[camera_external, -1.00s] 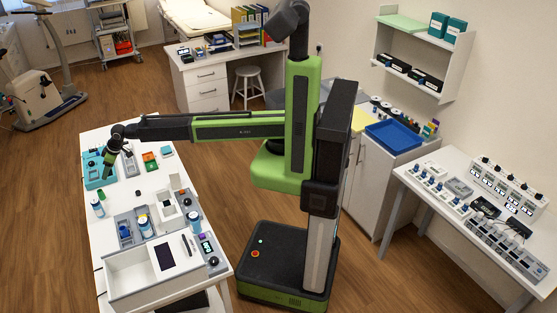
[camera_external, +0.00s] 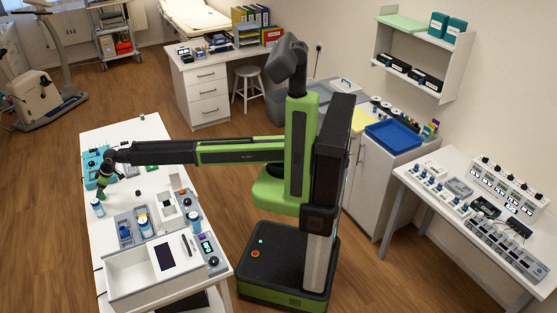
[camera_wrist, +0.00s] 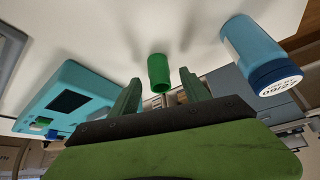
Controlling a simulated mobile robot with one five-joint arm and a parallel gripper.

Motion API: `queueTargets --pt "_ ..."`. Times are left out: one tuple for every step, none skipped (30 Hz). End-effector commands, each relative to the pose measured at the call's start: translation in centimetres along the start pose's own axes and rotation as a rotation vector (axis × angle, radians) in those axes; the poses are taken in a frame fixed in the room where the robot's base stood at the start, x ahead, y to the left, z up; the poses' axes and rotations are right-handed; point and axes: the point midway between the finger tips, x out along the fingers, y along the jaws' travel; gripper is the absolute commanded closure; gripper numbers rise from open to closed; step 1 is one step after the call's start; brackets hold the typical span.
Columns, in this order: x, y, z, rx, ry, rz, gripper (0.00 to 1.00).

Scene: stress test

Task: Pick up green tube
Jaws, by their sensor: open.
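The green tube (camera_wrist: 158,72) shows in the wrist view near the middle of the white table (camera_wrist: 195,35), just beyond my fingertips and roughly centred between them. My gripper (camera_wrist: 159,86) is open, with one green finger on each side and nothing held; the tube looks still apart from both. In the external view my gripper (camera_external: 103,192) points down over the left part of the long white table. There I cannot tell the tube from my green gripper.
A blue bottle (camera_wrist: 255,52) with a white-labelled end is right of the tube; it also shows in the external view (camera_external: 97,208). A teal device (camera_wrist: 68,97) is on the other side. Grey trays and a white bin (camera_external: 150,278) occupy the table's near end.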

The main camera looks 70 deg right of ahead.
Motion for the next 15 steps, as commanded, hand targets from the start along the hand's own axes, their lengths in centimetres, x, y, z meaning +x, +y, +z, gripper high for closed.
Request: queueTargets --pt "1.74 -0.02 0.29 0.000 0.000 0.000 0.45" --pt "2.04 -0.02 0.26 0.000 0.000 0.000 0.45" --pt "2.21 -0.02 0.20 0.000 0.000 0.000 0.45" --pt "2.19 -0.02 0.15 0.000 0.000 0.000 0.45" --pt "2.09 -0.03 0.10 0.000 0.000 0.000 0.45" --pt "1.93 -0.03 0.05 0.000 0.000 0.000 0.45" --pt "1.86 -0.03 0.04 0.000 0.000 0.000 0.45" --pt "1.84 -0.03 0.04 0.000 0.000 0.000 0.45" --pt "1.83 -0.03 0.04 0.000 0.000 0.000 0.45" --pt "1.82 -0.02 0.05 0.000 0.000 0.000 0.49" --pt "1.82 -0.02 0.05 0.000 0.000 0.000 0.53" --pt "1.82 -0.02 0.04 0.000 0.000 0.000 0.58" --pt "1.81 -0.02 0.05 0.000 0.000 0.000 0.62" --pt "1.81 -0.02 0.05 0.000 0.000 0.000 0.66" --pt "1.81 -0.02 0.05 0.000 0.000 0.000 0.71"
